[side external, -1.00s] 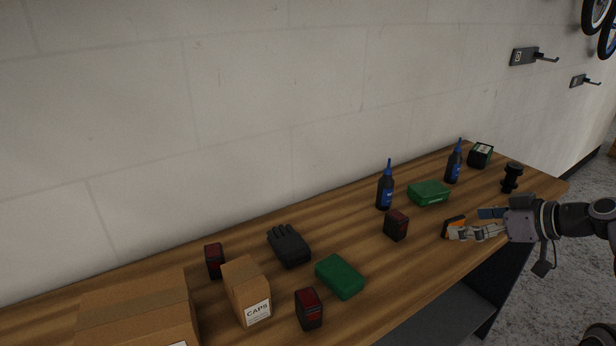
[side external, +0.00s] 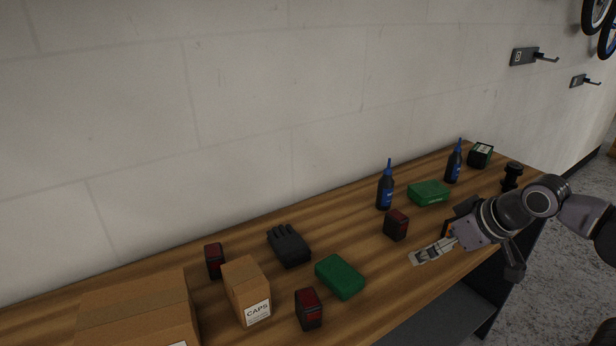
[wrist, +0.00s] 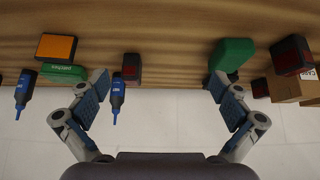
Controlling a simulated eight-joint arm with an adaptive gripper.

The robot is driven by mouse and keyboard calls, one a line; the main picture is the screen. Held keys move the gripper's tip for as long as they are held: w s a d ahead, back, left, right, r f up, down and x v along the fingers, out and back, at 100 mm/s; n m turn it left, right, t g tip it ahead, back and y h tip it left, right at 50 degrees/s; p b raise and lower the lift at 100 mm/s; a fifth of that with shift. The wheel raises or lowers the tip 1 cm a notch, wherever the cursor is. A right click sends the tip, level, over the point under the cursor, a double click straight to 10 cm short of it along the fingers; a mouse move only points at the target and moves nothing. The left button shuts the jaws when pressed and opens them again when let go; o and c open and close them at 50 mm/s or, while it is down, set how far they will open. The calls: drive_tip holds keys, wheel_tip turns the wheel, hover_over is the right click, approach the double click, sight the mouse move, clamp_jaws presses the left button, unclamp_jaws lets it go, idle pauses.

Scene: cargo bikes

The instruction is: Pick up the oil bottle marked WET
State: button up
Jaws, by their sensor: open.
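Two dark oil bottles with blue nozzles and blue labels stand upright at the back of the bench. One (side external: 385,190) is beside a red-and-black box; the other (side external: 453,165) is farther right. The label words are too small to read, so I cannot tell which is marked WET. Both also show in the wrist view, one at far left (wrist: 24,90) and one (wrist: 118,90) just inside the left finger. My gripper (side external: 431,253) is open and empty near the bench's front edge, apart from both bottles. Its spread fingers show in the wrist view (wrist: 158,84).
A red-and-black box (side external: 396,225) and a green box (side external: 428,192) stand near the bottles. An orange-faced box (wrist: 57,47) is partly hidden by my gripper in the side view. The wall rises behind the bench (side external: 375,280). A glove (side external: 289,246) and cartons lie left.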

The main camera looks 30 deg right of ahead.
idle(0.4)
drive_tip(key=c, duration=0.7)
drive_tip(key=m+g+h, duration=0.3)
drive_tip(key=m+h, duration=0.2)
drive_tip(key=m, duration=0.4)
approach(385, 189)
drive_tip(key=d+f, duration=0.2)
drive_tip(key=x, duration=0.4)
drive_tip(key=shift+w+f, duration=0.2)
drive_tip(key=shift+w, duration=0.1)
drive_tip(key=w+f, duration=0.1)
drive_tip(key=w+d+f, duration=0.1)
drive_tip(key=f, duration=0.1)
drive_tip(key=shift+w+d, duration=0.2)
drive_tip(key=shift+d, duration=0.15)
drive_tip(key=shift+w+d+f, duration=0.2)
drive_tip(key=shift+f, duration=0.3)
